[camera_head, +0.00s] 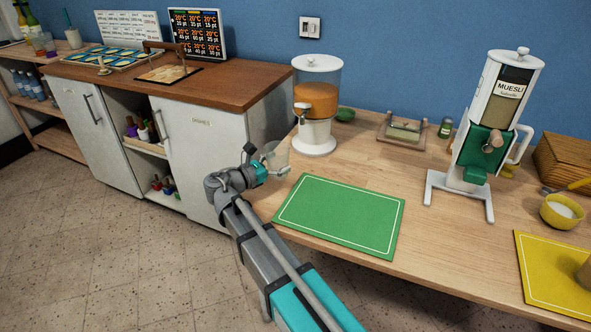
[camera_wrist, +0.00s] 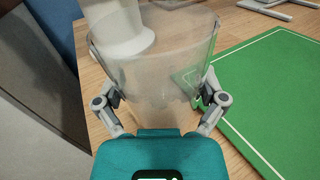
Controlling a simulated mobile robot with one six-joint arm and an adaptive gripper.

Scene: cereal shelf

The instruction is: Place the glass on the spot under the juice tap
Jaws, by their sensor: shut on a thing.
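The clear glass (camera_wrist: 152,75) is held upright between the two fingers of my gripper (camera_wrist: 158,100) in the wrist view. In the head view the glass (camera_head: 276,156) and my gripper (camera_head: 274,172) are at the left edge of the wooden counter, left of the green mat. The juice dispenser (camera_head: 317,95) has a clear tank with orange juice and a tap (camera_head: 302,106) on its left front side. The glass is lower in the picture and left of the tap, apart from it. In the wrist view the white dispenser base (camera_wrist: 118,28) is just beyond the glass, partly behind it.
The green mat (camera_head: 340,214) lies in front of the dispenser. A muesli dispenser (camera_head: 489,130) stands further right, by a yellow mat (camera_head: 556,272). A white cabinet (camera_head: 196,150) is to the left.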

